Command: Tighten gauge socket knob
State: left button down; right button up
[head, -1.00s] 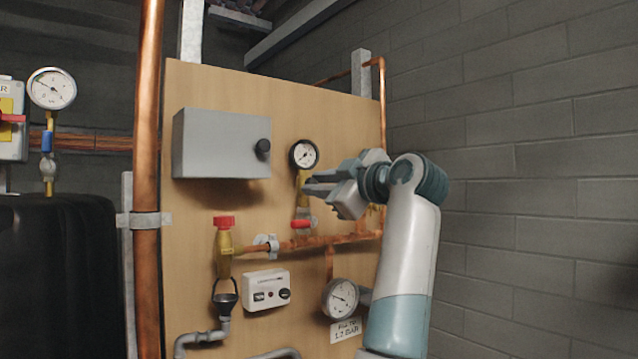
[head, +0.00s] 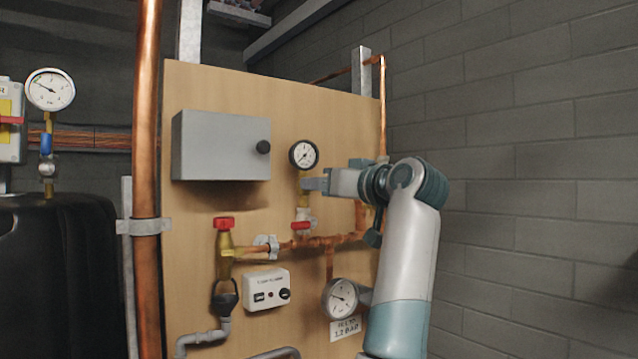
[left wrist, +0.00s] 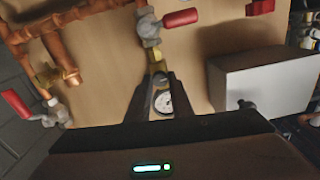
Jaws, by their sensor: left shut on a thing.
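A black-rimmed gauge (head: 303,154) with a white dial stands upright on a brass fitting (head: 304,201) on the wooden board; the gauge also shows in the left wrist view (left wrist: 163,101). My left gripper (head: 308,184) reaches in from the right, level, just below the dial. In the left wrist view its fingers (left wrist: 158,78) lie either side of the brass socket knob (left wrist: 158,79) and are shut on it. The fingers partly hide the knob in the head view. A valve with a red lever (head: 301,226) sits below. My right gripper is not in view.
A grey box (head: 220,145) with a black knob is left of the gauge. A horizontal copper pipe (head: 325,241) runs below the valve. A second gauge (head: 340,298) is lower down. A thick copper pipe (head: 147,180) stands at the left. The space before the right wall is free.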

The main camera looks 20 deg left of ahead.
pick_arm(q)
jog(key=shift+f+m, duration=0.15)
jog(key=shift+m, duration=0.45)
jog(key=c, duration=1.6)
grip_release()
jog(key=shift+o, duration=0.2)
